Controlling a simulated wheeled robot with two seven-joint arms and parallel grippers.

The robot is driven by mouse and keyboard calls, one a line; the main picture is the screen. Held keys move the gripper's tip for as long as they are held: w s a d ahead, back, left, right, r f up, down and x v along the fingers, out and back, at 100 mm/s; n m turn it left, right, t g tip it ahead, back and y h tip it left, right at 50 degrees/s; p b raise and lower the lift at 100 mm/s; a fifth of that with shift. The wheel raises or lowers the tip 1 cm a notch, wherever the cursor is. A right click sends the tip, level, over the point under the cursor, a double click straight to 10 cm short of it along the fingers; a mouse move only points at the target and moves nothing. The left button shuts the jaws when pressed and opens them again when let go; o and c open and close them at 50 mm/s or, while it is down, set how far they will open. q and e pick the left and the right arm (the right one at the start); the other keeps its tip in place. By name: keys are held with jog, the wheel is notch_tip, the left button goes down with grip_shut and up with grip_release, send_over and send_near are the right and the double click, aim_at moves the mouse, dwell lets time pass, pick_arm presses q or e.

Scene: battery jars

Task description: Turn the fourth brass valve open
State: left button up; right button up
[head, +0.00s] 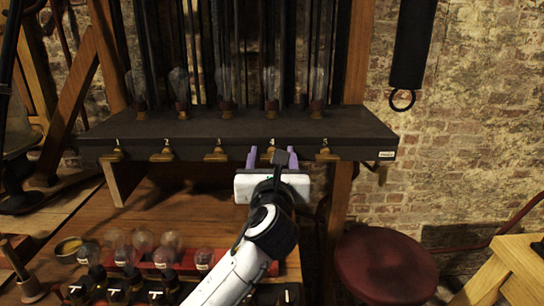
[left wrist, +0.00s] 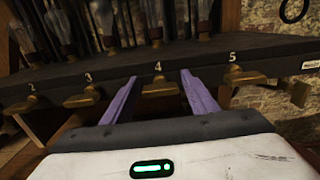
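The fourth brass valve (head: 265,157) sits on the front edge of a dark shelf, under the number 4. It also shows in the left wrist view (left wrist: 160,87), with its handle lying sideways. My left gripper (head: 271,156) is open, with one purple finger on each side of this valve. In the left wrist view the two fingers (left wrist: 160,92) stand apart with clear gaps to the handle, and I see no contact. My gripper body hides part of the valve in the head view. My right gripper is not in view.
Neighbouring brass valves, the third (head: 216,155) and the fifth (head: 326,155), flank the fingers. Glass bulbs (head: 270,84) stand on the dark shelf (head: 200,125). Below are a wooden bench with more bulbs (head: 143,241) and a red stool (head: 384,265).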

pick_arm(q)
jog(key=c, duration=0.8)
jog(key=shift+n+p, duration=0.3)
jog(key=shift+n, duration=0.1)
jog(key=n+p, duration=0.1)
jog(key=n, duration=0.5)
jog(key=shift+a+f+n+p, duration=0.1)
jog(key=shift+a+n+p, duration=0.05)
jog(key=shift+n+p, duration=0.2)
jog(key=n, duration=0.4)
jog(key=shift+f+n, duration=0.15)
jog(key=shift+n, duration=0.1)
jog(key=n+b, duration=0.1)
jog(key=n, duration=0.4)
jog(key=shift+a+f+n+b, duration=0.1)
jog(key=shift+n+b, duration=0.25)
jog(key=shift+n, duration=0.05)
